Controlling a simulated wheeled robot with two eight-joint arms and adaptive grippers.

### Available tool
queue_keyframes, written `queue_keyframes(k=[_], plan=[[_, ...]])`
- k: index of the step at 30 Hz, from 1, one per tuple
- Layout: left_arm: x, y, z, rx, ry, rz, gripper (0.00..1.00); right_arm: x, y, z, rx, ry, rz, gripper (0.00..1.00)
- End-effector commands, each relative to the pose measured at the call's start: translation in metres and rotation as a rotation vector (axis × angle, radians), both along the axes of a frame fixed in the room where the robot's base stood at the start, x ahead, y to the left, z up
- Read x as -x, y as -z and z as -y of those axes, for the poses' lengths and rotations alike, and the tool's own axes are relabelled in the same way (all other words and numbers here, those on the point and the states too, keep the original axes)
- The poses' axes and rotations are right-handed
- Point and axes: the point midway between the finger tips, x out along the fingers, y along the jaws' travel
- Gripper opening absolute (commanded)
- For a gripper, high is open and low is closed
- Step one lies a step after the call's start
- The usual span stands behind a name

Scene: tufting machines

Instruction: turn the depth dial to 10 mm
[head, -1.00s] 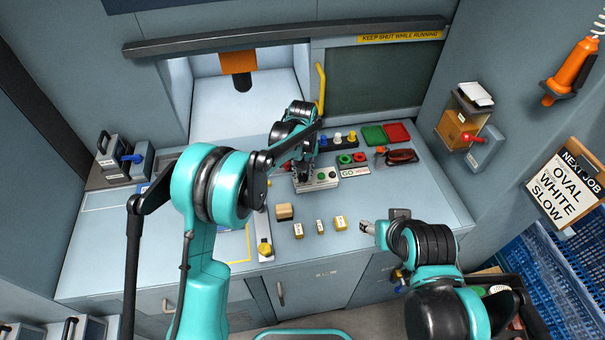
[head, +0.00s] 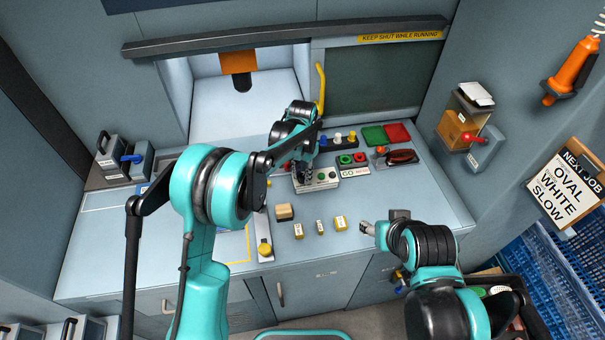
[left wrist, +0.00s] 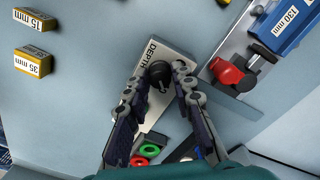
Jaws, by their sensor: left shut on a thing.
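The depth dial is a black round knob (left wrist: 158,72) on a pale box marked DEPTH (left wrist: 151,48) in the left wrist view. My left gripper (left wrist: 158,79) has one finger on each side of the knob and is shut on it. In the head view my left gripper (head: 303,174) reaches down onto the panel and hides the knob. The dial's scale and its setting cannot be read. My right gripper (head: 368,228) is over the front right of the worktop, away from the dial; its finger opening is too small to judge.
Green and red ring buttons (head: 352,159) and a GO plate (head: 355,171) stand right of the dial box. A red-handled tool (head: 400,157) lies farther right.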

Motion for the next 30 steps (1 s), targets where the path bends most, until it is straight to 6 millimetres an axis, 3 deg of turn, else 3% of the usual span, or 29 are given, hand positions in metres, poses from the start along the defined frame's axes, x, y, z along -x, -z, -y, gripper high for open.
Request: queue_keyframes(k=[9,24,25,27,30], plan=[[0.0003,0.0004,0.0001,0.000,0.104,-0.001,0.00,0.0000,0.0004,0.0000,0.000,0.000,0.000,0.52],[0.0004,0.0004,0.0002,0.001,0.121,-0.001,0.00,0.0001,0.0004,0.0000,0.000,0.000,0.000,0.52],[0.0004,0.0004,0.0002,0.001,0.121,-0.001,0.29,0.0001,0.0004,0.0000,0.000,0.000,0.000,0.52],[0.0003,0.0004,0.0002,0.001,0.121,-0.001,0.45,0.0000,0.0004,0.0000,0.000,0.000,0.000,0.52],[0.0003,0.0003,0.0002,0.000,0.120,0.000,0.45,0.0000,0.0004,0.0000,0.000,0.000,0.000,0.52]])
